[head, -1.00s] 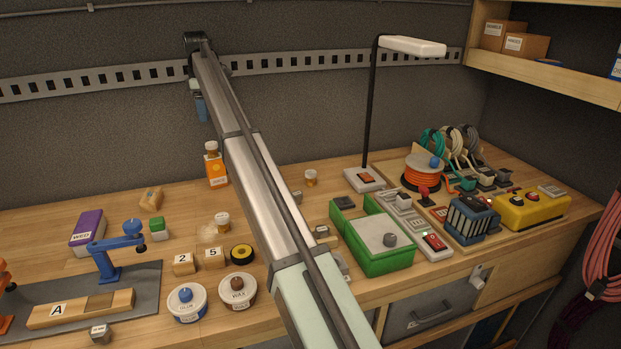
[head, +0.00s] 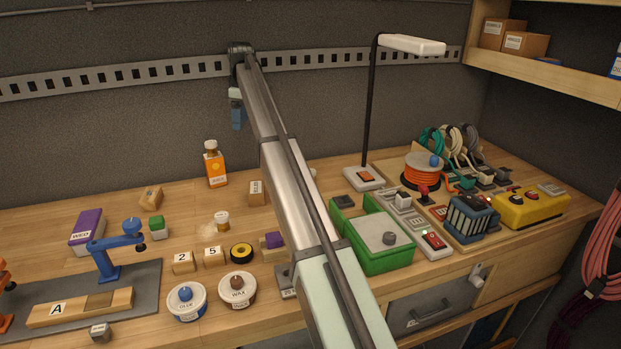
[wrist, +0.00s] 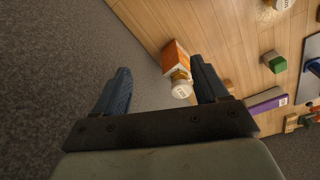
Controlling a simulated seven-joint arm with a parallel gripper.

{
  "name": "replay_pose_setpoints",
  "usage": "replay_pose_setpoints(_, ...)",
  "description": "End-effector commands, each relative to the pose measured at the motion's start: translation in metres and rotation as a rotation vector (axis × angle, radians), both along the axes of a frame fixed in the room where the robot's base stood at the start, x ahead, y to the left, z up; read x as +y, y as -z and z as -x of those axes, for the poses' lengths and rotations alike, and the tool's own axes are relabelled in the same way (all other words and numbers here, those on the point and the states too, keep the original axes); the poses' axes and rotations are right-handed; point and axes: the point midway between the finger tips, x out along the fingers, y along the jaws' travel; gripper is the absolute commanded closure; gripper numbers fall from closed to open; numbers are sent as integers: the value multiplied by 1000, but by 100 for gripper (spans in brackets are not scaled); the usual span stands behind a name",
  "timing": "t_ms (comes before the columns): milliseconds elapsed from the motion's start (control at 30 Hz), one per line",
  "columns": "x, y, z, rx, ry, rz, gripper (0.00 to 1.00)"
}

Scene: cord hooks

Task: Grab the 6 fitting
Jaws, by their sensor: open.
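I cannot pick out a fitting marked 6 in either view. Wooden blocks marked 2 (head: 183,263) and 5 (head: 214,257) stand mid-bench. A wooden block with a small label (head: 256,191) and a purple-topped block (head: 273,242) stand left of my arm; I cannot read a number on them. A small grey labelled piece (head: 100,332) lies at the front left, its mark too small to read. My gripper (head: 237,118) hangs high near the back wall, open and empty. In the wrist view its fingers (wrist: 160,72) are apart, with the orange bottle (wrist: 176,58) beyond them.
The orange bottle (head: 215,165) stands at the back. Glue (head: 187,303) and wax (head: 238,289) tins sit at the front. A green tray (head: 385,258) and lamp (head: 365,178) stand right of my arm. My arm hides part of the middle bench.

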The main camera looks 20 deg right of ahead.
Motion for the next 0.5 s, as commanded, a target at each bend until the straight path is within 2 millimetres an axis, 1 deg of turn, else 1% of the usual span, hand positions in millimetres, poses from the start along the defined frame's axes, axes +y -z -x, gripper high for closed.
replay_pose_setpoints(33,-30,13,16,-12,43,-21,27)
replay_pose_setpoints(67,-45,18,21,-19,66,-35,27)
replay_pose_setpoints(100,-64,25,27,-31,97,-52,27)
replay_pose_setpoints(167,-92,34,38,-48,145,-80,27)
replay_pose_setpoints(200,-110,40,46,-60,177,-98,27)
replay_pose_setpoints(267,-137,49,58,-78,225,-125,27)
replay_pose_setpoints(300,-153,54,67,-89,256,-141,27)
replay_pose_setpoints(400,-189,66,86,-116,327,-180,27)
replay_pose_setpoints(500,-215,74,101,-138,381,-210,27)
